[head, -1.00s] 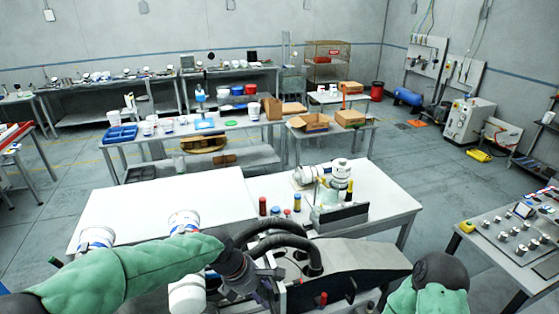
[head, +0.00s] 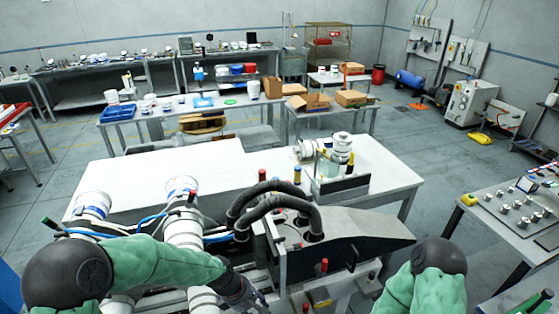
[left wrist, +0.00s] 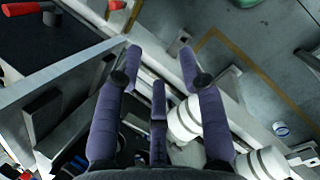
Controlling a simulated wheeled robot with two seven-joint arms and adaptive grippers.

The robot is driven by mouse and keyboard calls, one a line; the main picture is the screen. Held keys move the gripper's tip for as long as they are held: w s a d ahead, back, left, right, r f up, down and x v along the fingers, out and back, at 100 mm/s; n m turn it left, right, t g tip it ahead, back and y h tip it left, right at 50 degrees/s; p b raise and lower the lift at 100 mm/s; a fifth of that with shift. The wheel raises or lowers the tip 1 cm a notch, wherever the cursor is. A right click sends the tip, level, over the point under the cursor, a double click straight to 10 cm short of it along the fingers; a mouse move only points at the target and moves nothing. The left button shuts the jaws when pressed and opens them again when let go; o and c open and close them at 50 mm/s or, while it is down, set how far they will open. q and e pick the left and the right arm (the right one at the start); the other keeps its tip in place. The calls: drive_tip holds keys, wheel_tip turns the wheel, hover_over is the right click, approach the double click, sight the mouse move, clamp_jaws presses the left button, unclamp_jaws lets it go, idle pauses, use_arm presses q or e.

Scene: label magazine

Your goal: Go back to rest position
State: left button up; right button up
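My left gripper (head: 245,297) is low in the head view, at the left side of the machine with black hoses (head: 275,207), and partly cut off by the bottom edge. In the left wrist view my left gripper (left wrist: 160,56) has its purple fingers spread apart with nothing between them. White cylinders (left wrist: 185,120) lie beyond and to the right of the fingers; the gripper appears apart from them. My right arm (head: 425,280) shows only its dark joint and green sleeve at bottom right; its gripper is outside the view.
A white table (head: 140,168) stands ahead, with a white pump-like unit (head: 338,150) at its right. Two white cylinders with blue bands (head: 183,190) stand near my left arm. A control panel table (head: 520,225) is at right. Open floor (head: 440,180) lies between.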

use_arm(q)
drive_tip(key=s+a+f+m+b, duration=0.1)
drive_tip(key=s+f+m+b, duration=0.3)
drive_tip(key=f, duration=0.8)
drive_tip(key=s+a+f+m+b, duration=0.1)
drive_tip(key=s+f+m+b, duration=0.3)
drive_tip(key=f, duration=0.9)
drive_tip(key=s+a+f+m+b, duration=0.1)
drive_tip(key=s+f+m+b, duration=0.4)
drive_tip(key=f, duration=0.8)
drive_tip(key=shift+s+g+b, duration=0.3)
drive_tip(key=shift+s+b, duration=1.3)
drive_tip(key=shift+b, duration=0.45)
